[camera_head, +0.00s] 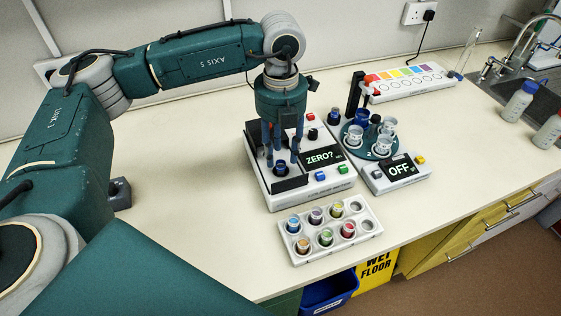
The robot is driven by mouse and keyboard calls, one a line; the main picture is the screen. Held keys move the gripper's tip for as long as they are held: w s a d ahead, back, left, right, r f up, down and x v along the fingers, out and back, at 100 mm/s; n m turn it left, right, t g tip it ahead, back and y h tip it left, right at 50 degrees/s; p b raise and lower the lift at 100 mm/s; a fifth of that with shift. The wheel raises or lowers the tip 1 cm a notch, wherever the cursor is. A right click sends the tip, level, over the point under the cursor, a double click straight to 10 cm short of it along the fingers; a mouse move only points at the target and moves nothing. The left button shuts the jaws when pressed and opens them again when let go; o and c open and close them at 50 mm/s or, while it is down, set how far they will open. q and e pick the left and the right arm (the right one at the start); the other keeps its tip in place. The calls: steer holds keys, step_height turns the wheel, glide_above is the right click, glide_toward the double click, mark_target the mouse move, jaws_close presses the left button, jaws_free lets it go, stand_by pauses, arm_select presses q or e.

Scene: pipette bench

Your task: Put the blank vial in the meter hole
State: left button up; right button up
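The meter (316,181) is a white box with a dark panel, and its display reads "ZERO?". My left gripper (281,161) points down over the meter's left part. Its fingers are spread apart, around and just above a round dark-blue spot (281,168) on the meter. This spot is at the meter hole; I cannot tell whether it is a vial's cap or the hole's rim. I cannot make out a separate blank vial. A white rack (312,256) in front of the meter holds several coloured vials, with pale, empty-looking places at its right end. My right gripper is not in view.
Right of the meter stands a device (404,185) reading "OFF", with a round carousel of small cups. A colour-chart strip (411,84) lies behind it. Bottles (519,101) stand near the sink at far right. The counter left of the meter is mostly clear.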

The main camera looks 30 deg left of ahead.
arm_select(q)
step_height(320, 180, up, 8)
steer(key=b, duration=0.1)
steer(key=shift+r+b, duration=0.15)
steer(key=shift+b, duration=0.2)
